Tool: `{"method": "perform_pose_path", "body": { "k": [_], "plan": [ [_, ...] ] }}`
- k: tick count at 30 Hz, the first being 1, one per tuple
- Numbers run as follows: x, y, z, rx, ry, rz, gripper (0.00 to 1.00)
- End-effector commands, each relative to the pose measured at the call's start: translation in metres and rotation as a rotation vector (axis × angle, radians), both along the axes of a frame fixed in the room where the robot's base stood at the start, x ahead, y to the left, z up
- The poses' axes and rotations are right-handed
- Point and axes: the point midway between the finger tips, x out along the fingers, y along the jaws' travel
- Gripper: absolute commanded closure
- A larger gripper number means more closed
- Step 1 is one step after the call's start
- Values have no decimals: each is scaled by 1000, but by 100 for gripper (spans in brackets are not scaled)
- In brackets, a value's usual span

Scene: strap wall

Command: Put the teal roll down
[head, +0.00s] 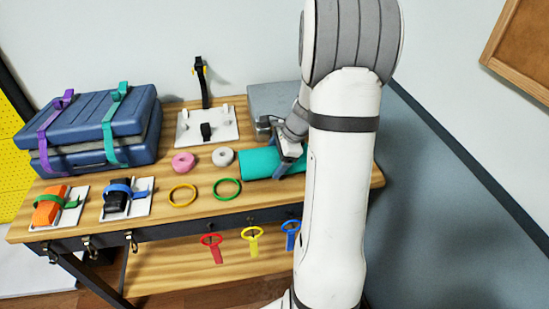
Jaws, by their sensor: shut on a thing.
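The teal roll (258,164) lies on its side at the right part of the wooden table, its left end free and its right part hidden behind my arm. My gripper (287,168) is over the roll's right part, with its fingers around it. The gripper is shut on the roll. The roll looks at or just above the table top; I cannot tell whether it touches the wood.
A pink tape roll (183,163), a white roll (223,156), a yellow ring (182,195) and a green ring (227,189) lie left of the roll. A grey box (272,98) stands behind. Strapped blue cases (82,118) fill the left back.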

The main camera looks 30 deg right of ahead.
Motion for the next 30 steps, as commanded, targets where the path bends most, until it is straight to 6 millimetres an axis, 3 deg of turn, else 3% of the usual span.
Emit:
{"method": "perform_pose_path", "body": {
  "k": [4,5,12,22,30],
  "plan": [
    [0,0,-3,0,0,1,45],
    [0,0,-3,0,1,1,19],
    [0,1,-2,0,1,1,0],
    [-1,-1,6,-1,-2,1,0],
    [-14,-19,55,-2,-4,0,0]
  ]
}}
